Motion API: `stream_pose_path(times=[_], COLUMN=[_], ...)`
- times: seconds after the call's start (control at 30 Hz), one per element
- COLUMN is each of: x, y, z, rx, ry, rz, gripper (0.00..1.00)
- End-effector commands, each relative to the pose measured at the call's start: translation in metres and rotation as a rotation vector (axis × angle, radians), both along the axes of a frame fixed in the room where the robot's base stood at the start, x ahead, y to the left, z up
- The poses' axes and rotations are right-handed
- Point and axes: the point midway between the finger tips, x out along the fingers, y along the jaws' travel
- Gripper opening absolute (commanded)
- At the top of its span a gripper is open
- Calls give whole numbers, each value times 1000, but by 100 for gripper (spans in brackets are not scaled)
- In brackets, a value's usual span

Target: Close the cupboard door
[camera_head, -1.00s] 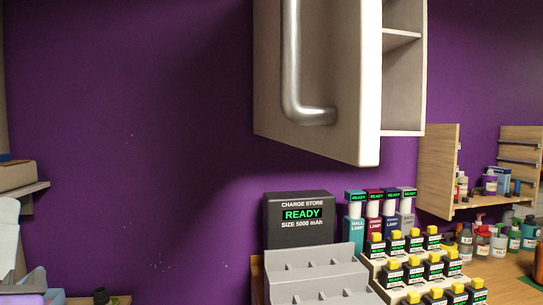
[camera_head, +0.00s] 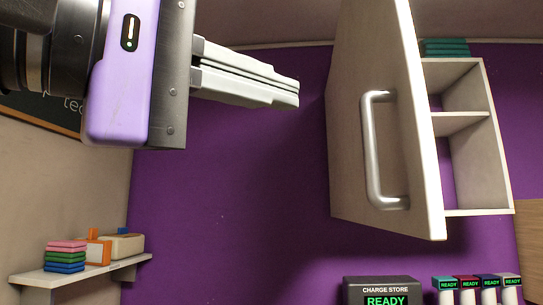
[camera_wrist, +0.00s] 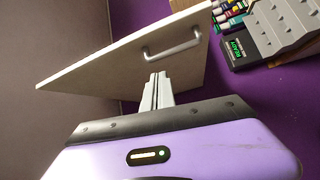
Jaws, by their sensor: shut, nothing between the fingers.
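The cupboard (camera_head: 478,135) hangs on the purple wall at the right in the head view, with shelves inside. Its pale door (camera_head: 385,45) stands swung open on the cupboard's left side and carries a silver bar handle (camera_head: 374,155). The door also shows in the wrist view (camera_wrist: 110,75), with its handle (camera_wrist: 172,50) beyond my fingertips. My gripper (camera_head: 298,93) is at the upper left, its fingers together and empty, pointing right toward the door's handle-side face. In the head view a gap shows between the fingertips and the door. Depth between them is hard to tell.
A charge store box (camera_head: 381,290) and several lamp units (camera_head: 478,288) stand below the cupboard. The purple wall between shelf and door is clear.

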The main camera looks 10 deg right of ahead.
Motion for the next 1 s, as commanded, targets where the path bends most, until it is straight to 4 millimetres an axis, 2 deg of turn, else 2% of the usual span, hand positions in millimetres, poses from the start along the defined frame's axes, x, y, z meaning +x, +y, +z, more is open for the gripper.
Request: stream_pose_path(times=[0.13,0.37,0.87,1.0], x=[-14,-8,31,22], y=[-8,-18,-102,-120], z=[-21,-23,-22,-23], rx=[18,9,8,8], ry=[145,192,187,186], rz=[-81,-82,-81,-78], gripper=[0,0,0,0])
